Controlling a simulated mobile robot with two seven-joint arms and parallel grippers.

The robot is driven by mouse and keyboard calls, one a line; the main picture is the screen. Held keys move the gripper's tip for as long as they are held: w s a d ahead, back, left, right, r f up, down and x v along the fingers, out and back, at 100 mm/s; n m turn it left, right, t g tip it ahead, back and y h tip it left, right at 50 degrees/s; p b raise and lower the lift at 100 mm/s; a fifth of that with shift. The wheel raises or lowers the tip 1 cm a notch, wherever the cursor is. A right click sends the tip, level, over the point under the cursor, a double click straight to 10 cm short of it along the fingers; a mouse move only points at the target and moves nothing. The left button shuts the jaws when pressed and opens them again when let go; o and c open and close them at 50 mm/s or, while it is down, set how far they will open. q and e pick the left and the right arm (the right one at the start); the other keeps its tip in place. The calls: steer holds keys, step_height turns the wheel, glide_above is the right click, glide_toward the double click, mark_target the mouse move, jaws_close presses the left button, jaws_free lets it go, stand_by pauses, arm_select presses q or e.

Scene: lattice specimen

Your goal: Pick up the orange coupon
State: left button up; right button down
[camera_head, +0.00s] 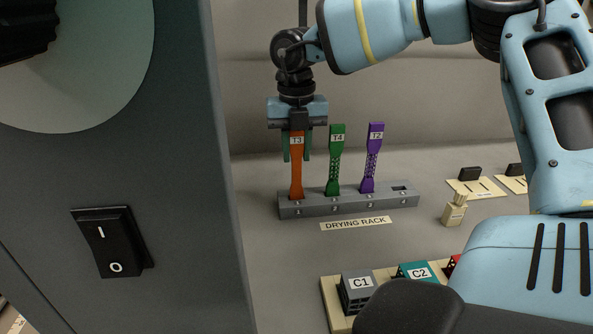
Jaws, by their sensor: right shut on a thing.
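The orange coupon (297,172), labelled T3, stands upright in the first slot at the left end of the grey drying rack (352,208). My right gripper (297,150) points down over it and is shut on its upper part, with a green finger on each side. The coupon's lower end is in the slot. Its top end is hidden by the gripper. My left gripper is not in view.
A green coupon T4 (335,165) and a purple coupon T2 (373,160) stand in the rack close to the right; the last slot is empty. A dark panel with a switch (108,242) fills the left. Labelled blocks C1 (357,288) and C2 (416,271) sit in front.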

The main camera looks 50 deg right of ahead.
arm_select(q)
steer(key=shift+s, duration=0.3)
arm_select(e)
steer(key=shift+r, duration=0.15)
steer(key=shift+r, duration=0.55)
step_height(320, 180, up, 2)
steer(key=shift+r, duration=0.1)
arm_select(q)
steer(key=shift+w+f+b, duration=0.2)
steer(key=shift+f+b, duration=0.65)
steer(key=shift+b, duration=0.2)
arm_select(e)
steer(key=s+a, duration=0.4)
steer(key=s, duration=0.3)
steer(key=s+a+r, duration=0.1)
steer(key=s+a, duration=0.2)
steer(key=s, duration=0.4)
steer(key=shift+a+r, duration=0.25)
steer(key=shift+a, duration=0.1)
steer(key=shift+d, duration=0.1)
